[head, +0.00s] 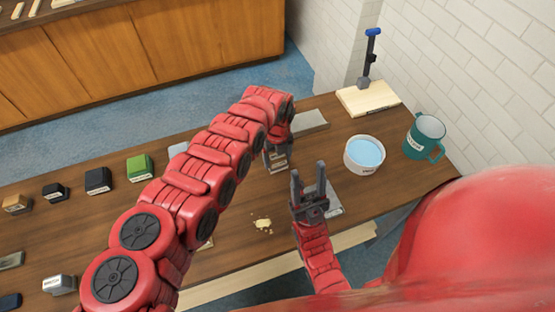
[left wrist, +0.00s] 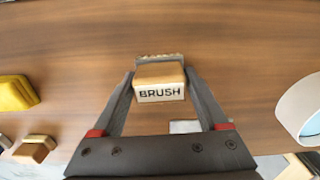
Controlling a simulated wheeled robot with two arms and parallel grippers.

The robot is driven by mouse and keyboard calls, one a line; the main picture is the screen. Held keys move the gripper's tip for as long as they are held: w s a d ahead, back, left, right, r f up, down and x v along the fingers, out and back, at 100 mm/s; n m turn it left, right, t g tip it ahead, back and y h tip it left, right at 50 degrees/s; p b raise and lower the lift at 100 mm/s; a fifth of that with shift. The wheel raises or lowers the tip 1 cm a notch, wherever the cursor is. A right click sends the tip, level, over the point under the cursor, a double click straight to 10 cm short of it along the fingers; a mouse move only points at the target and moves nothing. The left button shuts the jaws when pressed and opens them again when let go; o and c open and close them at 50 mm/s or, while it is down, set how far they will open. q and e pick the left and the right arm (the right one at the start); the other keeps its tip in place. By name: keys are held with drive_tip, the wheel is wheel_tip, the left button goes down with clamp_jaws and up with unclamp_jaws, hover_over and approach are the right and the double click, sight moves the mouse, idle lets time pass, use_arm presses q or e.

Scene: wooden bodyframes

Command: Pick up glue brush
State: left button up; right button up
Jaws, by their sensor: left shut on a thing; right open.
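The glue brush (left wrist: 160,94) is a small light-wood block with a white face lettered "BRUSH" and a greyish rough edge at its far side. In the left wrist view my left gripper (left wrist: 160,78) has a finger on each side of it and is shut on it. In the head view my left gripper (head: 278,152) points down at the table's middle, partly hidden by my arm, with the brush (head: 277,164) at its tips. I cannot tell whether the brush touches the table. My right gripper (head: 310,184) is open and empty, just right of the left one.
A white tub of blue liquid (head: 365,153), a teal mug (head: 424,138) and a wooden board with a clamp (head: 368,97) stand at the right. Crumbs (head: 262,224) lie near the front. Several small blocks, including a green one (head: 139,166), line the left.

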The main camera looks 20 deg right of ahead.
use_arm(q)
wheel_tip(320, 180, up, 9)
drive_tip(key=p, duration=0.5)
drive_tip(key=shift+r, duration=0.5)
